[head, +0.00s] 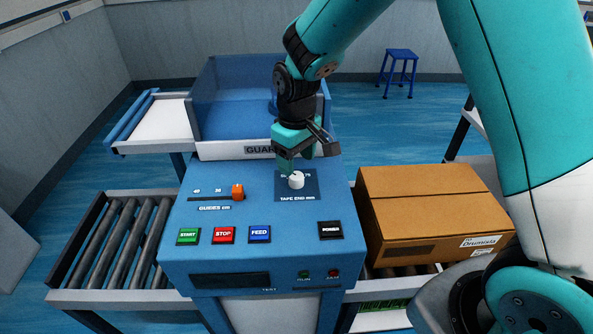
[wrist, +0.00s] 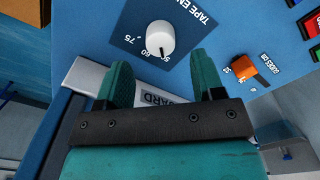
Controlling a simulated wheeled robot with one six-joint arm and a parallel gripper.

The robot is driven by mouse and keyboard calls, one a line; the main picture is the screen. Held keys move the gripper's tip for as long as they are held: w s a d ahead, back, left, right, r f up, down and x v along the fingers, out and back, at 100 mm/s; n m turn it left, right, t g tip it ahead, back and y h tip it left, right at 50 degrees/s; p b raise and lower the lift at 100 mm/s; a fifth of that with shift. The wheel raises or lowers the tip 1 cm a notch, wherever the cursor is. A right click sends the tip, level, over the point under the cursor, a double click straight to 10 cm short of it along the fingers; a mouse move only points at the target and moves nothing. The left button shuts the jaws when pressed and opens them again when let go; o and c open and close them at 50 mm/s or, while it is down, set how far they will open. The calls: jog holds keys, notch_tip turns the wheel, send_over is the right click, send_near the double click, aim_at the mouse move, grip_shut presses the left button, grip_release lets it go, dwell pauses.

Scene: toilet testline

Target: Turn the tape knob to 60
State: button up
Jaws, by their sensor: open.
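The tape knob (head: 296,180) is white and round, on a dark blue plate labelled TAPE END on the blue console's sloping top. In the wrist view, the knob (wrist: 160,37) has a dark pointer line that appears to point near the 50 mark; marks 60 and 75 lie to its left. My gripper (head: 305,160) is just behind and above the knob in the head view. In the wrist view, my gripper (wrist: 165,72) has its two teal fingers spread, with nothing between them and the knob just beyond their tips.
An orange guides slider (head: 237,191) sits left of the knob. START (head: 188,236), STOP (head: 224,235), FEED (head: 260,234) and a black button (head: 330,231) line the front. A guard (head: 225,150) stands behind. A cardboard box (head: 430,215) is at right, a roller conveyor (head: 115,240) at left.

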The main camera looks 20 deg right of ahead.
aim_at(296, 175)
notch_tip(296, 175, down, 5)
jog(key=shift+p, duration=0.3)
jog(key=c, duration=0.9)
